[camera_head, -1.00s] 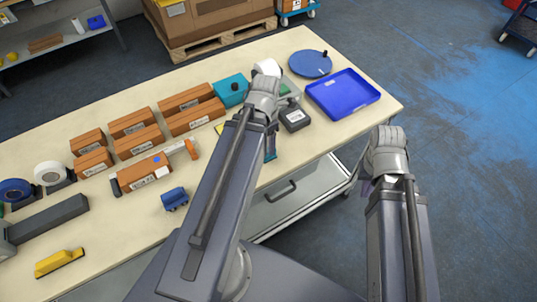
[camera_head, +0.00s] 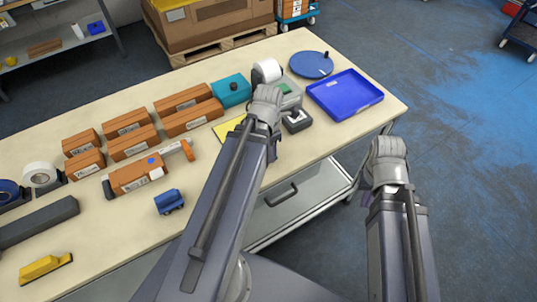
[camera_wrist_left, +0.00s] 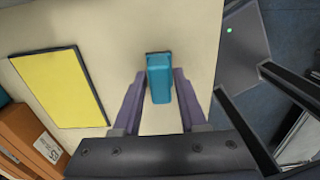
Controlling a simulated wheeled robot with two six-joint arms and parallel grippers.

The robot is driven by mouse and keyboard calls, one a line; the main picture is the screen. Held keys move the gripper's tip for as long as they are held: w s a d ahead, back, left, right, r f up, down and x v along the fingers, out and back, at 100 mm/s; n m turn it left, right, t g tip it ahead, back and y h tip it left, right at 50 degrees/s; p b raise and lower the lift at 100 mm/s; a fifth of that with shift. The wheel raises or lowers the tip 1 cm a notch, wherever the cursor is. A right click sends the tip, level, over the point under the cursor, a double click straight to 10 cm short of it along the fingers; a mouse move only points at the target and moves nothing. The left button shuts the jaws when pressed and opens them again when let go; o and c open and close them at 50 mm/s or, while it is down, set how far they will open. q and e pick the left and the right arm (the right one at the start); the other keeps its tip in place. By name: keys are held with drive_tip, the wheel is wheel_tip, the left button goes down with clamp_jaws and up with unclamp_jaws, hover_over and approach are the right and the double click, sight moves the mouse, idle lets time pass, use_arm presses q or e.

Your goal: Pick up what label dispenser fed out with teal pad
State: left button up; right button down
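The label dispenser, a grey-green body (camera_head: 290,93) with a white roll (camera_head: 268,72), stands near the back of the table. No fed-out label can be made out. My left gripper (camera_wrist_left: 160,100) points down over the table just in front of the dispenser. Its purple fingers are closed against both sides of a teal block (camera_wrist_left: 159,75), apparently the teal pad tool; its underside is hidden. In the head view my left wrist covers this block.
A blue tray (camera_head: 345,95) and a round blue disc (camera_head: 311,65) lie right of the dispenser. A teal box (camera_head: 231,90) and several brown cartons (camera_head: 189,117) stand left. A yellow mat (camera_wrist_left: 60,88) lies beside my left gripper.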

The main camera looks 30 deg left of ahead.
use_arm(q)
clamp_jaws()
drive_tip(key=shift+r, duration=0.15)
idle(0.4)
wheel_tip(320, 180, up, 10)
drive_tip(key=p, duration=1)
drive_tip(key=shift+c, duration=1.4)
unclamp_jaws()
clamp_jaws()
